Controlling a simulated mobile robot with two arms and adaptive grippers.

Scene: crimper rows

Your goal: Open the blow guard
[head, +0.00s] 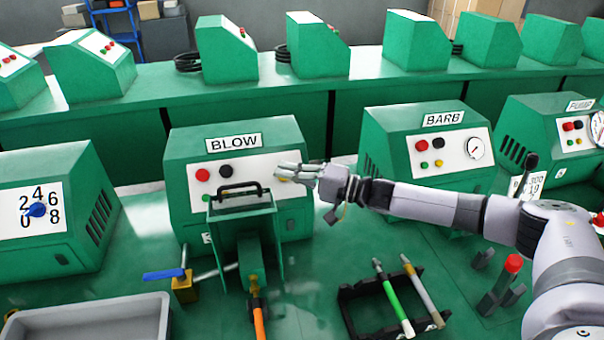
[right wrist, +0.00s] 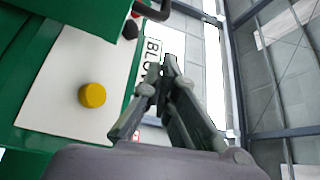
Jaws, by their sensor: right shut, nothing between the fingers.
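The BLOW machine (head: 285,140) is a green box with a white panel of buttons. Its green guard (head: 272,235) stands in front of the lower panel, with a black bar handle (head: 240,188) along its top edge. A green block sits between the guard's side walls. My right gripper (head: 280,172) is shut and empty, to the right of the handle and a little above it, in front of the panel. In the right wrist view the shut fingers (right wrist: 168,75) show beside the BLOW label (right wrist: 151,50) and a yellow button (right wrist: 92,95). My left gripper is not in view.
A blue-handled valve (head: 182,285) and an orange-handled tool (head: 258,318) are near the guard's front. A black rack (head: 355,325) with pens, a grey bin (head: 95,320) and a red-tipped stand (head: 510,270) are on the bench. The BARB machine (head: 395,125) stands right.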

